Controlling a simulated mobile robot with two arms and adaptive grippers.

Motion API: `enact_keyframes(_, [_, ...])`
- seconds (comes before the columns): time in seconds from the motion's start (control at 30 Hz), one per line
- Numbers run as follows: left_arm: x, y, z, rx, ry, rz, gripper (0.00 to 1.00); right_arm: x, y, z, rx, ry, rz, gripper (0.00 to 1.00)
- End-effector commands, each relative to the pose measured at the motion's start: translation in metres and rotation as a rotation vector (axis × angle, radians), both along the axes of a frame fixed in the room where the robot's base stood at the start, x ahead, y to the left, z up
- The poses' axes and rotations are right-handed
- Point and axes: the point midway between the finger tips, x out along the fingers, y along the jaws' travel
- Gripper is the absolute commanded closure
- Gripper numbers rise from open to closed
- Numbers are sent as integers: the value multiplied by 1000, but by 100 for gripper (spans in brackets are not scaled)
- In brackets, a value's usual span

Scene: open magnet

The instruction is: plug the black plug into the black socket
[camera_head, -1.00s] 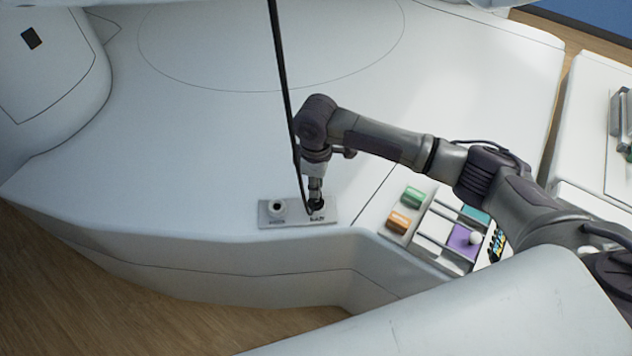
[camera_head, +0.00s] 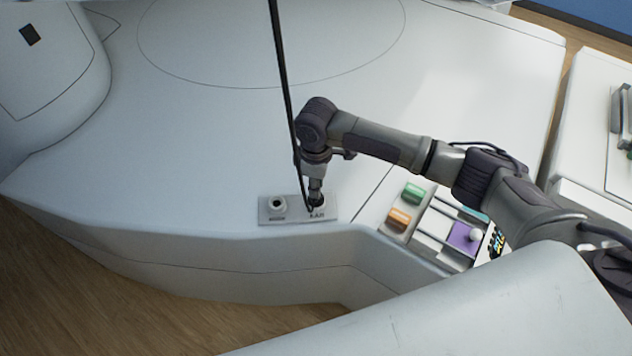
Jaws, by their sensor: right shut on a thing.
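My right gripper (camera_head: 316,184) points straight down at the right end of a small grey socket plate (camera_head: 296,212) near the front edge of the white surface. It is shut on the black plug (camera_head: 317,198), which is small and mostly hidden by the fingers. The plug is at the right-hand socket of the plate, and that socket is largely covered; I cannot tell how deep the plug sits. A black cable (camera_head: 283,80) runs from above down to the plug. My left gripper is not in view.
The white surface (camera_head: 200,130) behind and left of the plate is clear.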

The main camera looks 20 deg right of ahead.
Motion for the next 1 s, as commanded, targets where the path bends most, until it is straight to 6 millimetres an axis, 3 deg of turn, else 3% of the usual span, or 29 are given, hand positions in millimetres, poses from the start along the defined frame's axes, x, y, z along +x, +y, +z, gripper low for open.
enact_keyframes(0.77, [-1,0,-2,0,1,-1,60,0,0,-11,0,1,1,100])
enact_keyframes(0.8, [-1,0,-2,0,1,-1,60,0,0,-11,0,0,1,71])
enact_keyframes(0.93, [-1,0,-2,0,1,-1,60,0,0,-11,0,0,0,50])
enact_keyframes(1.0, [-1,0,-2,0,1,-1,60,0,0,-11,0,0,0,49])
